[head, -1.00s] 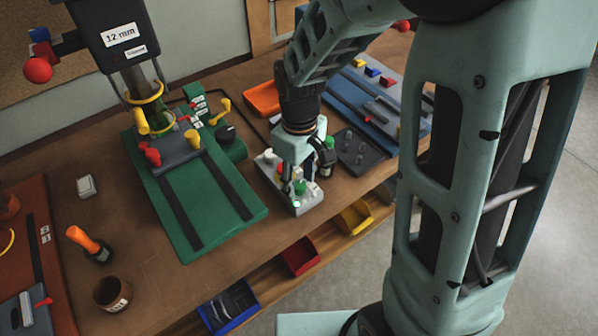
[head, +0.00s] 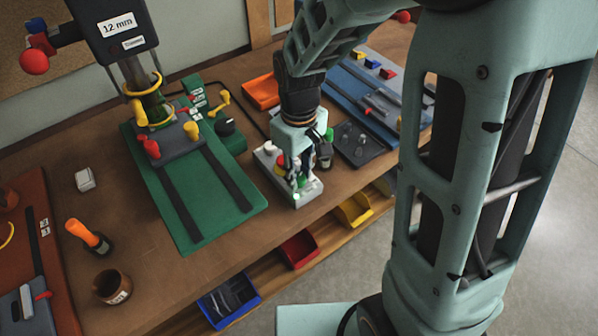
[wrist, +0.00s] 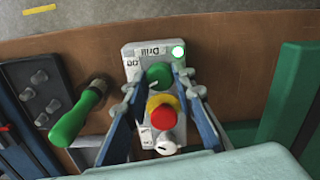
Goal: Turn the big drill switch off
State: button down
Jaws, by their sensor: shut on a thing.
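The grey drill switch box (head: 311,191) stands on the bench, right of the green drill base. In the wrist view the box (wrist: 129,50) has a "Drill" label, a lit lamp (wrist: 179,51), a green knob (wrist: 158,75), a red button with a yellow collar (wrist: 163,116) and a white knob (wrist: 166,144). My gripper (head: 296,180) is down over the box; its fingertips (wrist: 158,85) lie on either side of the green knob. The gripper appears shut on this knob, though exact contact is unclear. The fingers hide part of the box in the head view.
The drill's green base (head: 222,199) is left of the box. A green-handled tool (wrist: 78,115) and dark tray (head: 358,148) stand close on the other side. An orange tray (head: 261,91) lies behind. Bins, including a yellow one (head: 352,210), sit below the bench edge.

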aim_at(299, 177)
jog(key=m+b, duration=0.1)
jog(key=m, duration=0.5)
jog(key=m+b, duration=0.1)
jog(key=m, duration=0.3)
jog(key=shift+m, duration=0.4)
dwell(0.4)
jog(key=c, duration=1.6)
grip_release()
notch_tip(299, 177, up, 12)
